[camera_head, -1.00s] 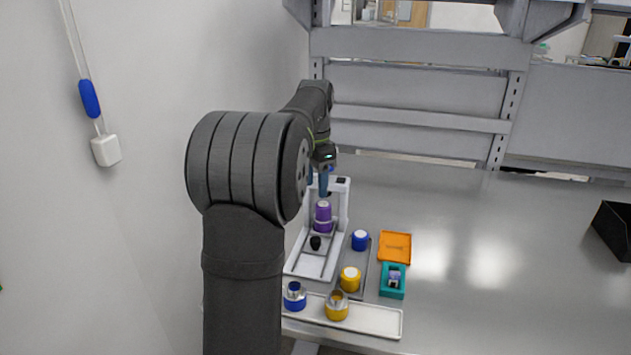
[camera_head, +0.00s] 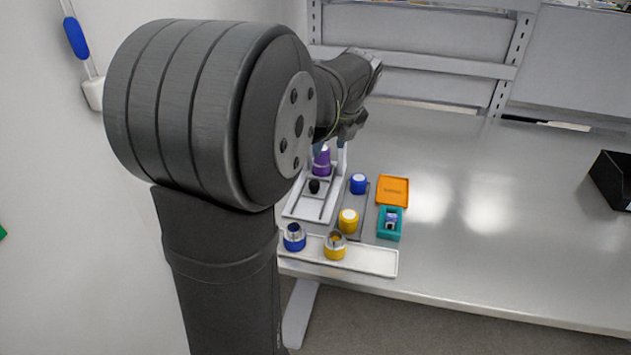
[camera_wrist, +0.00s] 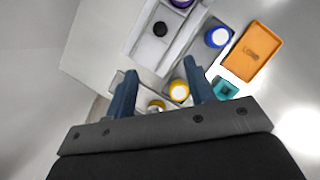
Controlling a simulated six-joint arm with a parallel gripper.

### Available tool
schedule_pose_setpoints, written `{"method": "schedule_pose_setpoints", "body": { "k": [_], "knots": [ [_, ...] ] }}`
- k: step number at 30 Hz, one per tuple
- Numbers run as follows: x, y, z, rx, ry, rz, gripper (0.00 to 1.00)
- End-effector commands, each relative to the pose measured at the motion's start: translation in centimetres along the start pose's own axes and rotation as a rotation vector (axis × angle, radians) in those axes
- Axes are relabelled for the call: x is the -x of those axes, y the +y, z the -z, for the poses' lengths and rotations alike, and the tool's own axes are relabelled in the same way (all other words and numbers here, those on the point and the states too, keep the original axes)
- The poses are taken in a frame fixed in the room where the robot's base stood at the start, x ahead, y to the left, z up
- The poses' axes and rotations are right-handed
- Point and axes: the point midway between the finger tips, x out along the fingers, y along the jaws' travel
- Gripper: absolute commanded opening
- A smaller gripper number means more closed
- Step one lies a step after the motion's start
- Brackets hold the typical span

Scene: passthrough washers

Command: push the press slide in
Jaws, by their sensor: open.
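The press is a white frame with a slide base (camera_head: 330,207) on the table; its slide carries a black knob (camera_head: 314,186), and a purple cup-like part (camera_head: 321,163) stands behind the knob. In the wrist view the black knob (camera_wrist: 160,29) is beyond my fingertips, and the purple part (camera_wrist: 181,2) is cut by the top edge. My gripper (camera_wrist: 161,66) is open and empty, apart from the knob. In the head view my arm hides much of the press's upper frame and the gripper is only partly seen.
A white tray (camera_head: 372,262) in front holds a blue part (camera_head: 294,237) and a yellow part (camera_head: 335,246). A grey tray beside the press holds blue (camera_head: 359,183) and yellow (camera_head: 348,221) pieces.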

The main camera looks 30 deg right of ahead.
Motion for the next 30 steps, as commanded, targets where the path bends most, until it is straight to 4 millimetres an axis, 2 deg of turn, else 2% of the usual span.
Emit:
{"method": "schedule_pose_setpoints", "body": {
  "k": [5, 21, 25, 30],
  "knots": [
    [-1.9, 0.0, 0.0, -0.006, 0.001, -0.003, 0.5],
    [-13.3, 0.1, 0.0, -0.003, 0.003, -0.003, 0.5],
    [-15.4, 0.0, 0.1, -0.003, 0.002, -0.001, 0.5],
    [-16.9, 0.0, 0.0, -0.003, 0.001, 0.0, 0.5]
  ]
}}
